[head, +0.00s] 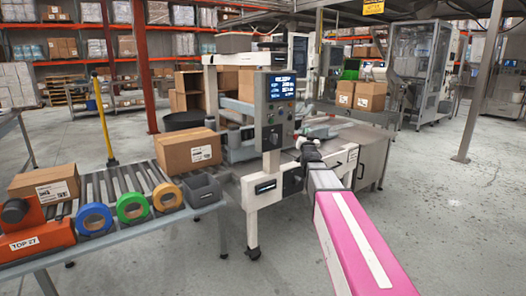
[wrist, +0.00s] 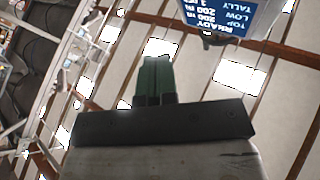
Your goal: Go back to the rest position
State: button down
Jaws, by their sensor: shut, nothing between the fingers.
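My gripper (wrist: 155,62) shows in the wrist view with its two green fingers side by side and shut, with nothing between them. Behind the fingers is the ceiling, so they point upward. In the head view my pink and white arm reaches from the lower right toward the weighing machine (head: 272,135). The arm's far end is close to the right side of the machine's control box; the fingers are too small to make out there. The machine's blue screen (head: 281,87) is lit, and it also shows upside down at the top of the wrist view (wrist: 225,15).
A roller conveyor (head: 140,185) on the left carries cartons (head: 188,150), tape rolls (head: 132,207), a grey bin (head: 202,190) and an orange tape dispenser (head: 38,235). A steel cabinet (head: 372,160) stands behind the arm. The floor (head: 460,210) on the right is clear up to a post (head: 480,90).

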jog(key=s+f+n+g, duration=0.1)
jog(key=s+f+g, duration=0.4)
jog(key=f, duration=0.7)
jog(key=s+f+n+g, duration=0.1)
jog(key=s+f+g, duration=0.45)
jog(key=f, duration=0.65)
jog(key=s+f+g, duration=0.6)
jog(key=s+f, duration=0.2)
jog(key=s, duration=0.4)
jog(key=s+f+g, duration=0.6)
jog(key=s+f, duration=0.2)
jog(key=s, duration=0.4)
jog(key=shift+s+a+f+n, duration=0.2)
jog(key=shift+s+a+n, duration=0.15)
jog(key=shift+a+n, duration=0.05)
